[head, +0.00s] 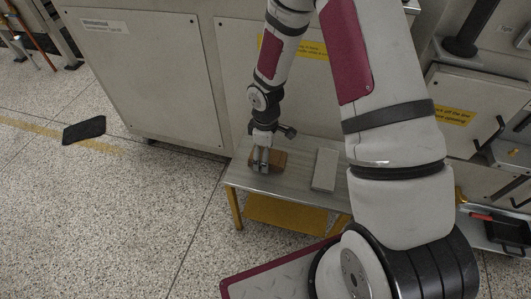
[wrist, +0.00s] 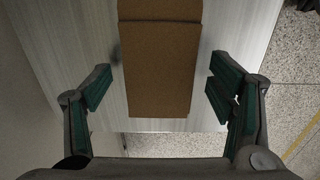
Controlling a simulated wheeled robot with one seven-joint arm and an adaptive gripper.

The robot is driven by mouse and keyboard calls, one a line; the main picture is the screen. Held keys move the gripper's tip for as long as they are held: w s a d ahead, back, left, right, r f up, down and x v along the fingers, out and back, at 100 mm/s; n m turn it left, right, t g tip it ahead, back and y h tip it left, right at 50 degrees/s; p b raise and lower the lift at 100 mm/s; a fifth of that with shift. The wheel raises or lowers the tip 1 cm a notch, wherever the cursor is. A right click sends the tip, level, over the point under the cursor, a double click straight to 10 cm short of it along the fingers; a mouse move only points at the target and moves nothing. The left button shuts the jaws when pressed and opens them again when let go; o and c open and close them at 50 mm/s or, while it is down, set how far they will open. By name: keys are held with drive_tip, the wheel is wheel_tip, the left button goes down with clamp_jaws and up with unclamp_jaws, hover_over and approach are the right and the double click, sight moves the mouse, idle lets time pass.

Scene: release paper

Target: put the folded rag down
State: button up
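The folded rag (wrist: 160,70) is a brown, flat, layered rectangle with a fold edge across its upper part. It appears to lie on the light grey top of a small table (wrist: 75,40). In the head view the rag (head: 281,158) shows beside and behind my gripper (head: 261,162), which partly hides it. In the wrist view my gripper (wrist: 160,88) is open, with one green-padded finger on each side of the rag and a visible gap on both sides. The far end of the rag is cut off by the wrist picture's edge.
A pale grey flat block (head: 325,169) lies on the same table, right of the rag. The table has yellow legs and a yellow lower shelf (head: 285,214). Grey cabinets (head: 160,75) stand behind it. A black mat (head: 84,130) lies on the speckled floor at left, which is otherwise mostly clear.

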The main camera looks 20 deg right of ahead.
wheel_tip(320, 180, up, 13)
drive_tip(key=p, duration=0.5)
drive_tip(key=s+d+r+m+h, duration=0.1)
drive_tip(key=s+d+r+m, duration=0.3)
drive_tip(key=r, duration=0.6)
drive_tip(key=s+a+r+m+h, duration=0.1)
drive_tip(key=s+r, duration=0.6)
drive_tip(key=r, duration=0.2)
drive_tip(key=s+a+r+m+y, duration=0.1)
drive_tip(key=s+r+m, duration=0.2)
drive_tip(key=s, duration=0.7)
drive_tip(key=s+a+r+m+y, duration=0.1)
drive_tip(key=s+r, duration=0.4)
drive_tip(key=s, duration=0.6)
drive_tip(key=shift+s+a+r+m, duration=0.3)
drive_tip(key=shift+a+r+m, duration=0.1)
drive_tip(key=shift+m, duration=0.5)
